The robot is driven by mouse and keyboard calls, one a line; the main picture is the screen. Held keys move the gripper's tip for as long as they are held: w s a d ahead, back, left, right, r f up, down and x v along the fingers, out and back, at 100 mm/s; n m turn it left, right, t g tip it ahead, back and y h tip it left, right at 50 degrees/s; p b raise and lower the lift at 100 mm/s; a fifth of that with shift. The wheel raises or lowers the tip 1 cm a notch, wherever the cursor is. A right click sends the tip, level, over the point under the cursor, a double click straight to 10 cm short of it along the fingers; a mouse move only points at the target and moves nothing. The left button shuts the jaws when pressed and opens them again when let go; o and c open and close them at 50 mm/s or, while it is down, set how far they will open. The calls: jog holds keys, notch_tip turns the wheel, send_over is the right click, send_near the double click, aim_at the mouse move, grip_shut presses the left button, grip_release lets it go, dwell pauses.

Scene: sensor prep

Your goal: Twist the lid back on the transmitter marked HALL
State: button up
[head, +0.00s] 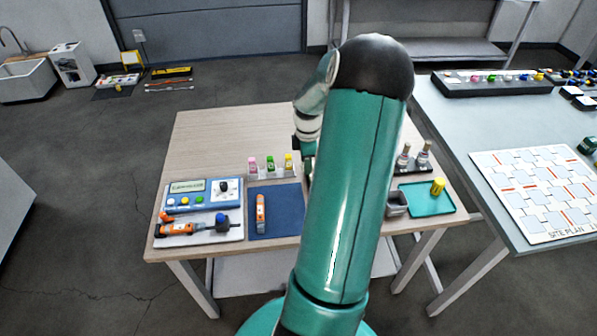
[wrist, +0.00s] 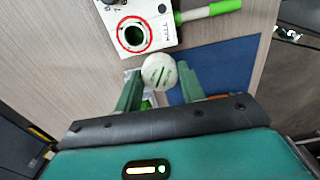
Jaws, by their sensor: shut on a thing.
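In the wrist view, a white transmitter box (wrist: 163,35) lies at the top, with a red ring around its dark round opening (wrist: 133,35). Its small black label is turned and too small to read surely. My gripper (wrist: 160,80) is shut on a round whitish lid (wrist: 156,66) with dark slots on its face. The lid is just below the box in the picture, off to the side of the opening; its height above the table is unclear. In the head view my arm hides the box and the lid, and most of my gripper.
A blue mat (head: 270,222) lies on the wooden table, with an orange tool (head: 261,212) on it. A blue calibrator (head: 187,200) stands left. Small coloured bottles (head: 270,167) stand behind. A teal tray (head: 421,204) with a yellow cylinder (head: 438,186) is right.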

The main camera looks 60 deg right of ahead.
jog(key=shift+s+d+f+n, duration=0.2)
jog(key=shift+d+f+n, duration=0.1)
jog(key=shift+d+n, duration=0.6)
jog(key=shift+s+d+f+n, duration=0.25)
jog(key=shift+d+n, duration=0.4)
jog(key=shift+n, duration=0.6)
jog(key=shift+s+d+f+n, duration=0.15)
jog(key=shift+d+f+n, duration=0.2)
jog(key=shift+d+n, duration=0.55)
jog(key=shift+a+f, duration=0.15)
jog(key=shift+f, duration=0.95)
dwell(0.4)
jog(key=o, duration=0.9)
jog(key=shift+c, duration=0.2)
jog(key=shift+o, duration=0.4)
jog(key=shift+o, duration=0.8)
jog(key=shift+r, duration=0.65)
